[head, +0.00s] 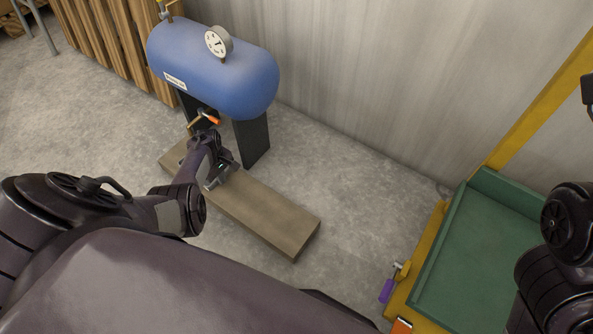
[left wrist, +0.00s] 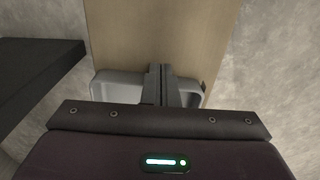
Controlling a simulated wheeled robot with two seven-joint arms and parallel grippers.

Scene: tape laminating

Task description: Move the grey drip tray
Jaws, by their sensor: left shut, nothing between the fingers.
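The grey drip tray (left wrist: 112,84) shows in the left wrist view as a shallow light-grey dish on a tan board. My left gripper (left wrist: 160,72) is shut, with its fingers together over the middle of the tray and hiding that part. I cannot tell whether the fingers touch it. In the head view the tray (head: 216,183) is a small grey patch, mostly hidden by my left gripper (head: 222,174). My right arm shows at the right edge of the head view, but its gripper is out of sight.
The long tan board (head: 268,216) lies on the concrete floor in front of a blue tank (head: 212,72) on dark legs. A valve with an orange-tipped handle (head: 211,118) hangs under the tank. A green platform (head: 478,262) with a yellow frame stands at right. Floor between is clear.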

